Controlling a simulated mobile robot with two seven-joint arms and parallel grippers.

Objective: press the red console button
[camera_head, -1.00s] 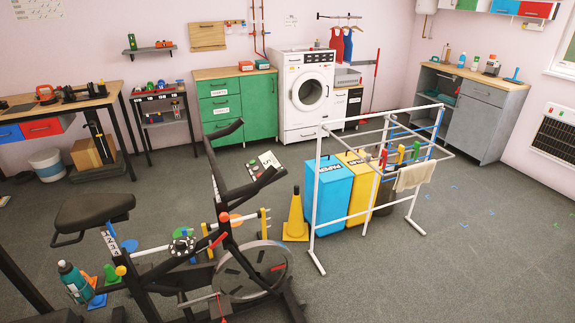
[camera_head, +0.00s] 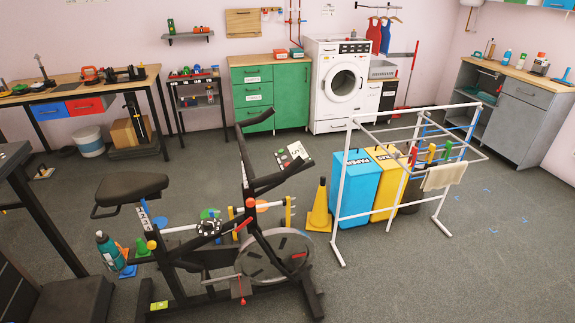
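The exercise bike (camera_head: 245,235) stands in the left middle of the head view. Its console (camera_head: 293,157), on the handlebar side, carries a white patch and small coloured spots, one of them reddish. These are too small to tell for certain which is the red button. Neither of my grippers is in view.
A drying rack (camera_head: 345,205) with a cloth stands right of the bike. A yellow cone (camera_head: 319,208), blue bin (camera_head: 356,185) and yellow bin (camera_head: 386,180) stand between. A bottle (camera_head: 108,249) is at the lower left. Grey floor (camera_head: 440,285) is clear at lower right.

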